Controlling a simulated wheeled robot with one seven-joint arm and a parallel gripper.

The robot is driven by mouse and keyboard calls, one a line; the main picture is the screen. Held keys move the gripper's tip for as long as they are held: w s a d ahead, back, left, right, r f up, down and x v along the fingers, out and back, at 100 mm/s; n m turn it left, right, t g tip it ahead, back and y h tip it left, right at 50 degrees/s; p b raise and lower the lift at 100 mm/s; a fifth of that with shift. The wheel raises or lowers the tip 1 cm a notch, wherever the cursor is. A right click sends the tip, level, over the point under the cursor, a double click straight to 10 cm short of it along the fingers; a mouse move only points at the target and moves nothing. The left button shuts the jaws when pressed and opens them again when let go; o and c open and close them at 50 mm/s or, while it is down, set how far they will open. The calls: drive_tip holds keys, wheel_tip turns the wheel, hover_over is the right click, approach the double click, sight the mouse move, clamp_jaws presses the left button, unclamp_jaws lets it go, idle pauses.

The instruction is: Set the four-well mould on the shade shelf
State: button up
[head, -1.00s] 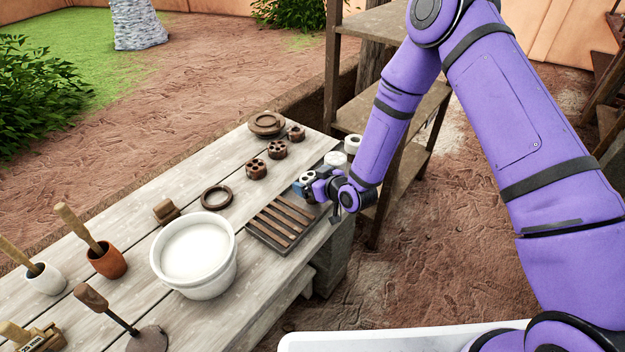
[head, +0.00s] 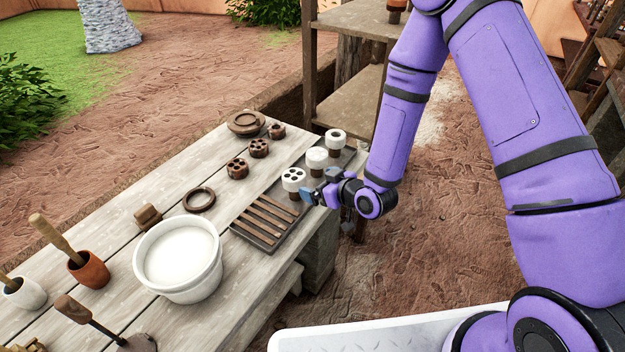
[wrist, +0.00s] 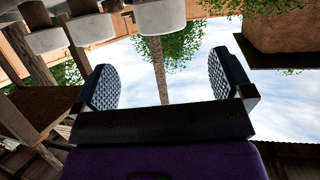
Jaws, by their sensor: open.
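A white round mould with several dark wells in its top (head: 293,178) stands on a brown stub at the right edge of the bench; I take it for the four-well mould, though the wells are small to count. My gripper (head: 309,196) is just to its right and below, open and empty. In the wrist view, which looks upside down, the open finger pads (wrist: 167,86) have nothing between them; a white mould (wrist: 160,15) is at the top, beyond the pads. The wooden shelf unit (head: 350,85), probably the shade shelf, stands behind the bench.
Two more white moulds, a middle one (head: 317,157) and a far one (head: 335,138), stand in a row behind. A slatted dark rack (head: 265,220) and a white bucket (head: 178,255) are nearer. Several brown pieces lie left. A dark pot (head: 397,6) is on the upper shelf.

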drive_tip(key=s+d+r+m+g+h, duration=0.1)
drive_tip(key=d+r+h, duration=0.1)
drive_tip(key=d+r, duration=0.5)
drive_tip(key=s+d+r+m+h, duration=0.1)
drive_tip(key=d+r+h, duration=0.2)
drive_tip(key=r, duration=0.7)
drive_tip(key=s+d+r+m+g+h, duration=0.1)
drive_tip(key=d+r+h, duration=0.1)
drive_tip(key=d+r, duration=0.5)
drive_tip(key=s+d+r+m+g+h, duration=0.1)
drive_tip(key=s+d+r+m, duration=0.1)
drive_tip(key=s+r, duration=0.5)
drive_tip(key=s+d+r+m+g, duration=0.1)
drive_tip(key=s+d+r+m, duration=0.2)
drive_tip(key=s+r, duration=0.5)
drive_tip(key=s, duration=0.9)
drive_tip(key=shift+d+g+h, duration=0.4)
drive_tip(key=shift+o, duration=0.2)
drive_tip(key=shift+s+r, duration=0.15)
drive_tip(key=shift+s, duration=0.2)
